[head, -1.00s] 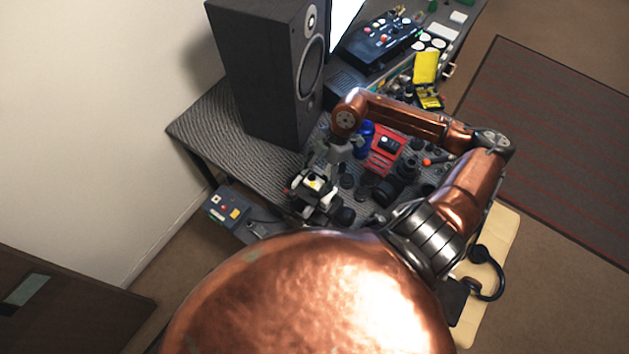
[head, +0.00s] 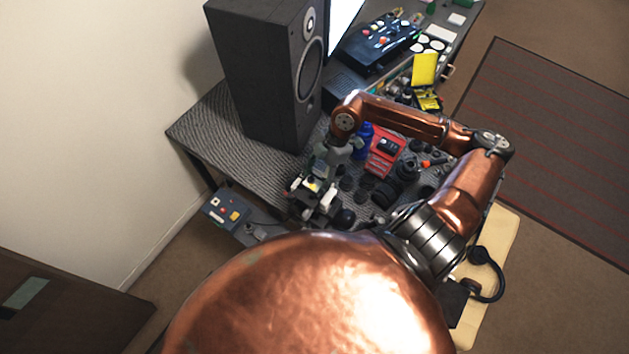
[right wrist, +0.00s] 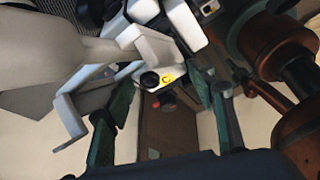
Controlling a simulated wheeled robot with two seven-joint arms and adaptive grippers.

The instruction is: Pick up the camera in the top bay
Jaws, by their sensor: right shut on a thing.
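My right gripper (head: 314,200) shows in the head view at the front left of the desk, pointing down. In the right wrist view its dark green fingers (right wrist: 165,95) flank a small white device (right wrist: 152,77) with a black round part and a yellow spot. The gripper is shut on this device; I cannot tell whether it is the camera. A red case (head: 380,163) stands on the desk to the right of the gripper, with a small dark camera-like thing (head: 388,145) in its upper part. My left gripper cannot be made out.
A tall black speaker (head: 265,75) stands behind the gripper. A blue object (head: 363,140) and several dark lenses, one large (head: 386,193), crowd the desk. The desk's left end (head: 215,130) is clear.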

